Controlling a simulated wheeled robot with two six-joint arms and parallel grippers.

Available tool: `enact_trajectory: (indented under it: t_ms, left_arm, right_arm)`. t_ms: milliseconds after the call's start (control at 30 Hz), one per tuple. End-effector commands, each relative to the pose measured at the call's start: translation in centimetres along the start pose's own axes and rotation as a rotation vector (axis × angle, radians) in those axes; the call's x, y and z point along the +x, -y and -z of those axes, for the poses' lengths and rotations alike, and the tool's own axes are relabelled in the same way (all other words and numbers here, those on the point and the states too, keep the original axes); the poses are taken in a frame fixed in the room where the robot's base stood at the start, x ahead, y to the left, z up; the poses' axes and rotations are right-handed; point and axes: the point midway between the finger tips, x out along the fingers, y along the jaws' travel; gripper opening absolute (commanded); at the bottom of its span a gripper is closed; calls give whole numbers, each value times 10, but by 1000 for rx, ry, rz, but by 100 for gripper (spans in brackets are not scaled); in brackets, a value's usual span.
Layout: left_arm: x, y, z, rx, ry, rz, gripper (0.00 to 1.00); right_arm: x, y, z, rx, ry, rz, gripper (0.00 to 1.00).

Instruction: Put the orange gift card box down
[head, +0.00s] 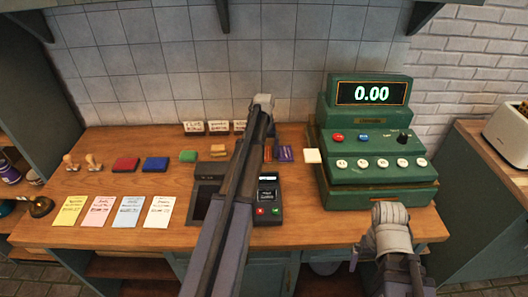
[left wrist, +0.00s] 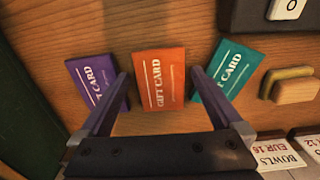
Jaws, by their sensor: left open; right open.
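The orange gift card box (left wrist: 158,80) lies on the wooden counter between the two spread fingers of my left gripper (left wrist: 159,74), with a gap on each side. It also shows in the head view (head: 268,153), just right of my left arm. A purple gift card box (left wrist: 93,80) lies left of it and a teal one (left wrist: 228,68) right of it in the left wrist view. My left gripper is open; my arm hides its fingers in the head view. My right gripper (head: 388,235) is at the counter's front right edge, its fingers hardly visible, with nothing seen in it.
A green cash register (head: 376,195) stands right of the cards. A card terminal (head: 267,200) lies in front. Price signs (head: 194,128) stand behind. Stamps, ink pads and colored notes (head: 158,214) are at left. The neighboring cards leave little room beside my left fingers.

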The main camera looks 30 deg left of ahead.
Motion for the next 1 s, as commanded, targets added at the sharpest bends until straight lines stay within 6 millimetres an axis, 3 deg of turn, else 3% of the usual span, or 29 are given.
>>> enact_trajectory:
  t_ms: [700, 1000]
  left_arm:
    - [-102, 0, 0, 0, 0, 0, 100]
    - [-120, 0, 0, 0, 0, 0, 100]
  right_arm:
    - [-102, -10, -6, -2, 0, 0, 100]
    - [-119, -11, -7, 1, 0, 1, 100]
